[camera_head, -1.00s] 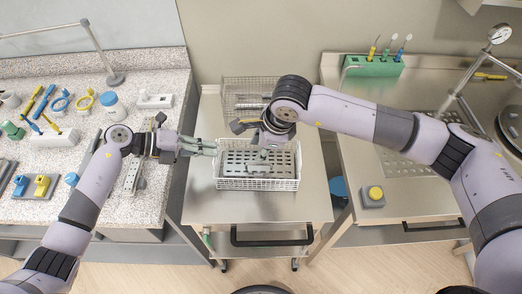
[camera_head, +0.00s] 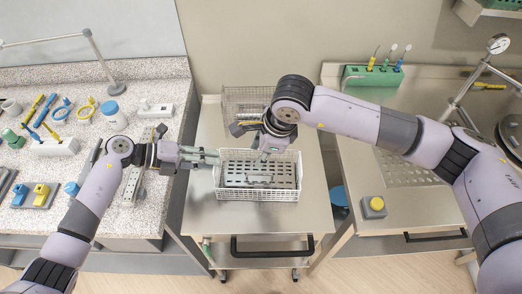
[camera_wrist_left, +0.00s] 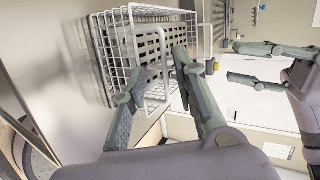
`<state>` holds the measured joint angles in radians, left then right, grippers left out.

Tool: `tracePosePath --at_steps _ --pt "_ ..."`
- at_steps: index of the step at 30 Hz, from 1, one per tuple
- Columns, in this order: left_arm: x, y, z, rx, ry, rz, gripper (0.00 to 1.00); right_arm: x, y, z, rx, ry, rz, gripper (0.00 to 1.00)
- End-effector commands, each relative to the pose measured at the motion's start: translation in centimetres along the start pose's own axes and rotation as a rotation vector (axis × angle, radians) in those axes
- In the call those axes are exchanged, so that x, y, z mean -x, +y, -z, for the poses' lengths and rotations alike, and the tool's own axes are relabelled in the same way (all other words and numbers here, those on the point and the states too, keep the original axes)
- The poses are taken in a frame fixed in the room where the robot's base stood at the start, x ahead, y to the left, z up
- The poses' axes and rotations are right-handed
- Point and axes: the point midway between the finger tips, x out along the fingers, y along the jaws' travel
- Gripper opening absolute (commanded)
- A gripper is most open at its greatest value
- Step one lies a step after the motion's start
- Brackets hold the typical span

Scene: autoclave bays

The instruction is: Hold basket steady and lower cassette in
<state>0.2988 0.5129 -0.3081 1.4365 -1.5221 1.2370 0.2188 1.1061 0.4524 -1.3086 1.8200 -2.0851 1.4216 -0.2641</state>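The white wire basket (camera_head: 287,194) stands on the steel cart, and the left wrist view shows its side and loop handle (camera_wrist_left: 163,11). The perforated metal cassette (camera_head: 260,170) lies inside the basket, apparently flat, with a small fitting on its near part. My left gripper (camera_head: 216,156) is at the basket's left end. In the left wrist view its fingers (camera_wrist_left: 160,72) are apart, on either side of the loop handle. My right gripper (camera_head: 266,154) is above the rear of the basket. Its fingers (camera_wrist_left: 245,65) are apart and empty in the left wrist view.
A second wire basket (camera_head: 236,100) stands behind on the cart (camera_head: 225,219). The left bench (camera_head: 85,180) holds tools and small blocks. The right counter (camera_head: 350,185) holds a yellow button box (camera_head: 373,207) and a green tool rack (camera_head: 362,76). The cart's front is clear.

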Motion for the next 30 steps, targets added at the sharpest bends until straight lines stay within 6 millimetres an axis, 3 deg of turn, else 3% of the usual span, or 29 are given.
tracePosePath --at_steps 11,14,24,30 --pt "0.6 -0.3 -0.2 -0.004 -0.005 0.004 0.30 0.0 0.0 0.0 0.000 0.000 0.000 0.29" --pt "1.8 -0.2 -0.2 -0.004 -0.007 0.001 0.30 0.0 0.0 0.0 0.000 0.000 0.000 0.29" --pt "8.9 -0.1 -0.1 -0.003 -0.005 -0.001 0.30 0.0 0.0 0.0 0.000 0.000 0.000 0.29" --pt "11.4 -0.1 -0.1 -0.003 -0.004 0.001 0.30 0.0 0.0 0.0 0.000 0.000 0.000 0.29"
